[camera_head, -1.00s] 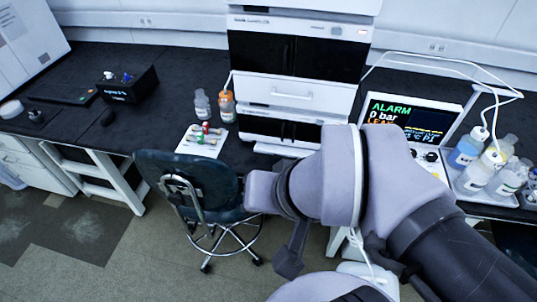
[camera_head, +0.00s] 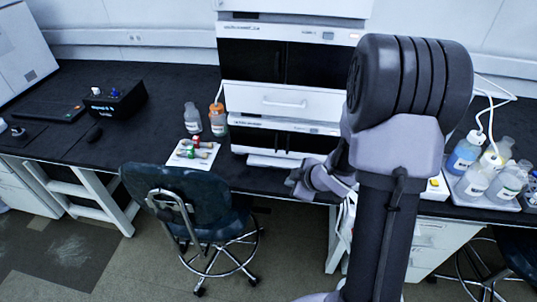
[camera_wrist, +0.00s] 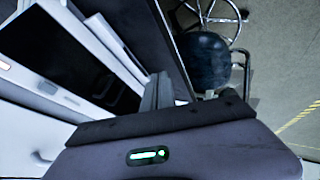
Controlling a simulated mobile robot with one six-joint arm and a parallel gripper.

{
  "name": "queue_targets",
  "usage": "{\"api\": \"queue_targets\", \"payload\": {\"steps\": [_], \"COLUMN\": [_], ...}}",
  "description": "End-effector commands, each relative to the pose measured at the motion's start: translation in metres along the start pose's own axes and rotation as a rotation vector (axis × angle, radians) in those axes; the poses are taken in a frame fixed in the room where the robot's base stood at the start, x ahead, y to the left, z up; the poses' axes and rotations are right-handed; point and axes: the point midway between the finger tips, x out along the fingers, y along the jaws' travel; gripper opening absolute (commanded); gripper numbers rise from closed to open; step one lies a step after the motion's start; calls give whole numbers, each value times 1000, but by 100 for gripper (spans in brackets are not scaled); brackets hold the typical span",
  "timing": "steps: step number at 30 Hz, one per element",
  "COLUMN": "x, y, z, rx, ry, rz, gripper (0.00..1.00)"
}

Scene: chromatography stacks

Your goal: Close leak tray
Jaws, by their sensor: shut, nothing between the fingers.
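The white and black instrument stack (camera_head: 290,60) stands on the dark bench. What looks like the leak tray (camera_head: 268,160) is a thin white ledge sticking out at the foot of the stack. My gripper (camera_head: 296,182) is at the bench's front edge, just right of and below this ledge; my arm partly hides it. In the wrist view my gripper's grey fingers (camera_wrist: 157,90) are together and empty, beside the tilted black and white stack front (camera_wrist: 75,55). I cannot tell whether they touch the ledge.
A dark chair (camera_head: 185,200) stands in front of the bench, left of my gripper. A white tray of small vials (camera_head: 193,152) and two bottles (camera_head: 206,120) stand left of the stack. Several solvent bottles (camera_head: 475,165) stand at the right.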

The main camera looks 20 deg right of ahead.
Motion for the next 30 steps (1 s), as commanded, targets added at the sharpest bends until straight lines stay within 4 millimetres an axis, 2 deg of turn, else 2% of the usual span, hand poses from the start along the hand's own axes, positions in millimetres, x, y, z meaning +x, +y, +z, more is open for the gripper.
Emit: {"api": "queue_targets", "payload": {"steps": [14,18,21,30], "x": [100,103,106,109], "y": [-2,23,32,38], "z": [1,-3,-4,-4], "rx": [1,0,1,2], "ry": [-1,-1,0,-2], "rz": [1,4,2,2], "gripper": [0,0,0,0]}}
